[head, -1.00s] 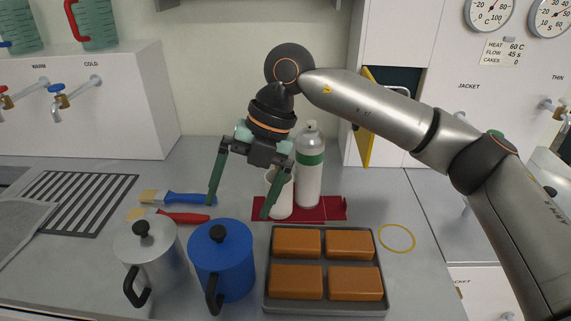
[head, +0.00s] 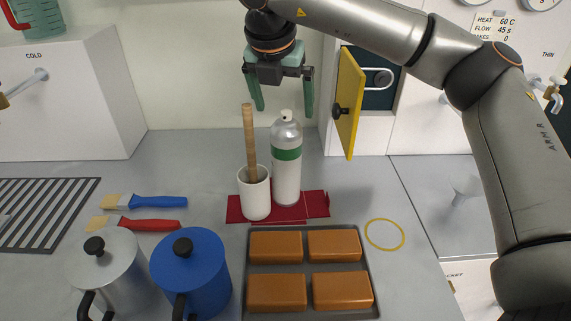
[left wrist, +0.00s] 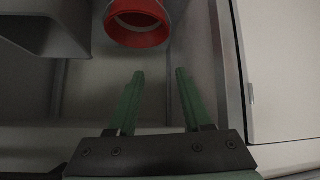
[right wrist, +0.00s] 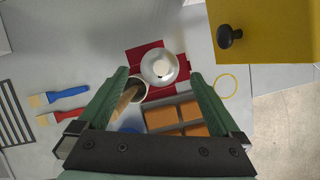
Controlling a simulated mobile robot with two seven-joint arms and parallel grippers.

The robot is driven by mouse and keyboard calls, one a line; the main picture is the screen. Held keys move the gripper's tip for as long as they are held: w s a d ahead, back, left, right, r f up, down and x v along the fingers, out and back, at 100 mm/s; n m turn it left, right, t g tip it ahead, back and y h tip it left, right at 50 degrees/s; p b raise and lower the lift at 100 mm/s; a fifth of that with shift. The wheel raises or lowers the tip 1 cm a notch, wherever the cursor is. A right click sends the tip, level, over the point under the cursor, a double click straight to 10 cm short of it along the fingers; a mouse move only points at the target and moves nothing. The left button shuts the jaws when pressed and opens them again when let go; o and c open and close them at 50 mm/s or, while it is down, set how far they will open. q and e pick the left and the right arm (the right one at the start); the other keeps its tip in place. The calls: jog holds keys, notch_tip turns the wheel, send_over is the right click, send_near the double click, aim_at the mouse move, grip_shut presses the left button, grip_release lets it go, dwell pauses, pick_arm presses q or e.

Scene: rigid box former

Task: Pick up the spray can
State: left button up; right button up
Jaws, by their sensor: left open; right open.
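The spray can (head: 287,170), silver-white with a green band and a white nozzle, stands upright on a dark red mat (head: 318,204). It stands beside a white cup (head: 255,195) that holds a wooden stick (head: 249,140). My right gripper (head: 283,112) is open and empty, fingers pointing down, above the can. In the right wrist view the can's top (right wrist: 159,68) shows between and beyond the open fingers. My left gripper (left wrist: 158,75) is open and empty in a dim space. It is near a red round object (left wrist: 137,25) and is not in the head view.
A tray (head: 375,290) of orange-brown blocks lies in front of the mat. A silver pot (head: 118,268) and a blue pot (head: 195,275) stand front left. Two brushes lie left of the mat. An open yellow door (head: 348,95) stands close right of my right gripper.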

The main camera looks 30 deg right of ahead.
aim_at(284, 114)
jog(key=shift+s+x, duration=0.2)
jog(key=shift+x, duration=2.8)
jog(key=shift+a, duration=0.15)
grip_shut()
